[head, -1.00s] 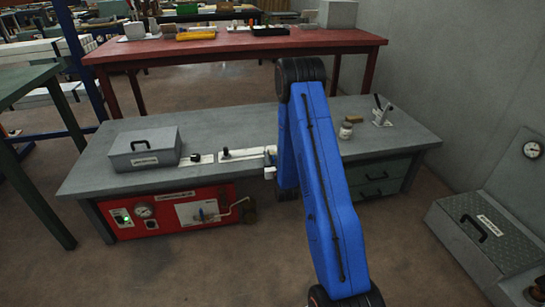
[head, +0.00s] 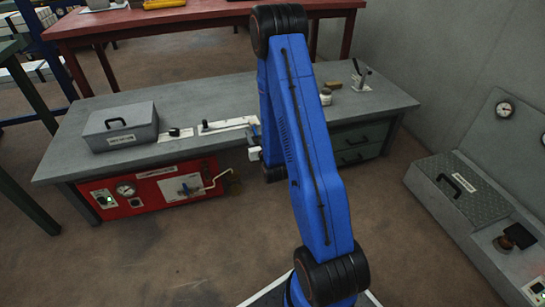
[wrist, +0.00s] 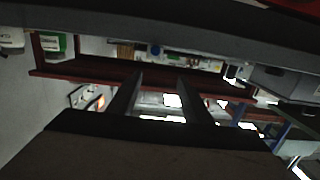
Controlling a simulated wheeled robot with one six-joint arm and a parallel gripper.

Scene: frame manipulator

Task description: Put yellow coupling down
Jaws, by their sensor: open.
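No yellow coupling can be made out for certain in either view. My gripper (wrist: 160,92) shows in the wrist view as two dark fingers spread apart, with nothing seen between them. In the head view my blue arm hides most of the gripper; only a pale part of the arm's end shows beside it, near the front edge of the grey workbench (head: 225,103). A small tan-yellow piece (head: 335,85) lies on the right of the bench near a small jar (head: 326,96); I cannot tell what it is.
A grey toolbox (head: 120,127) stands on the bench's left, beside a white plate (head: 228,125). A red panel (head: 150,190) is below. A red table (head: 200,16) behind carries a long yellow item (head: 164,3). A grey box with a handle (head: 456,182) stands at right. Bench top right of the toolbox has free room.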

